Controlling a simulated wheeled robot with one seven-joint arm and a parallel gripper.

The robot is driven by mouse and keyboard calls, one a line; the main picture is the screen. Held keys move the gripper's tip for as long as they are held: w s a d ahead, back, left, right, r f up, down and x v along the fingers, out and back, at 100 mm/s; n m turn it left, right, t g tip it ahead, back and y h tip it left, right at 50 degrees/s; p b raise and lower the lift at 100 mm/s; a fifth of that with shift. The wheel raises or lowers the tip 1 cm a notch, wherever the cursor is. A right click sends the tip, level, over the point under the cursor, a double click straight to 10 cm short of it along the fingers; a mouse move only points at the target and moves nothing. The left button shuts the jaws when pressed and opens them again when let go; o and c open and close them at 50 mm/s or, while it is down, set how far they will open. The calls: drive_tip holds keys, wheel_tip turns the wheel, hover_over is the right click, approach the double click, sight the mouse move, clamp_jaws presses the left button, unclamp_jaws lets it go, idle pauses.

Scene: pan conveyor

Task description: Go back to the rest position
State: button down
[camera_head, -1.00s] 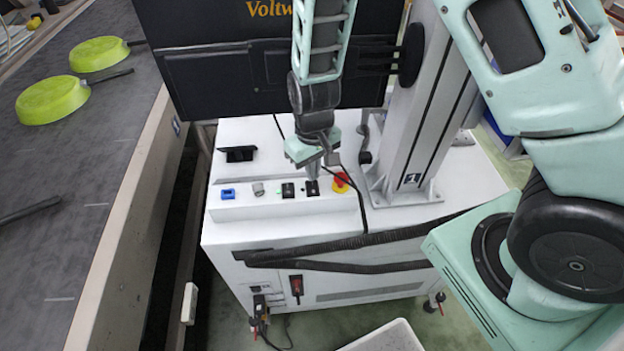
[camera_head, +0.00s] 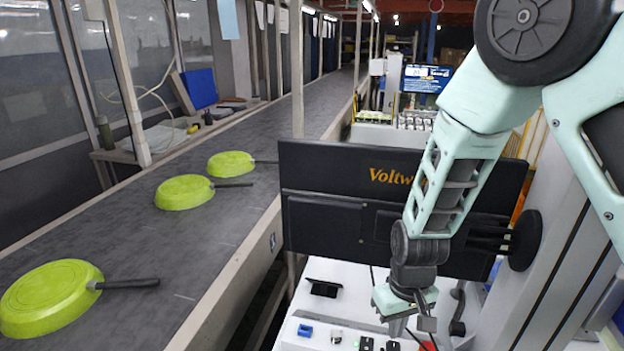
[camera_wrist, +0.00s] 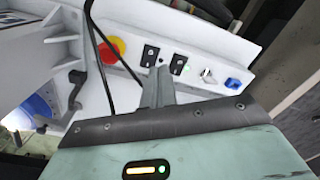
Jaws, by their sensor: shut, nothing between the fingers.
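My gripper (camera_head: 400,328) hangs pointing down over the control panel of the white cabinet, at the bottom of the head view. Its fingers are shut and empty. In the wrist view the closed fingers (camera_wrist: 158,88) point at the panel (camera_wrist: 215,52), close to two black switches (camera_wrist: 150,55). A red button (camera_wrist: 110,50) is on one side of them and a blue switch (camera_wrist: 233,83) on the other. I cannot tell whether the fingertips touch the panel.
A black monitor marked Voltw… (camera_head: 330,205) stands right behind my arm. A grey column (camera_head: 545,265) rises at the right. Three green pans (camera_head: 50,298) lie on the dark conveyor (camera_head: 130,255) at the left. A cable (camera_wrist: 97,55) runs beside the fingers.

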drive_tip(key=s+a+r+n+y, duration=0.1)
drive_tip(key=s+a+r, duration=0.2)
drive_tip(key=s+r, duration=0.25)
drive_tip(key=s+a+r+n, duration=0.2)
drive_tip(key=s+a+r, duration=0.15)
drive_tip(key=r, duration=0.35)
drive_tip(key=s+d+r+n, duration=0.1)
drive_tip(key=s+r, duration=0.4)
drive_tip(key=s, duration=0.5)
drive_tip(key=shift+d+r+n+h, duration=0.3)
drive_tip(key=shift+n+h, duration=0.1)
drive_tip(key=shift+n, duration=0.2)
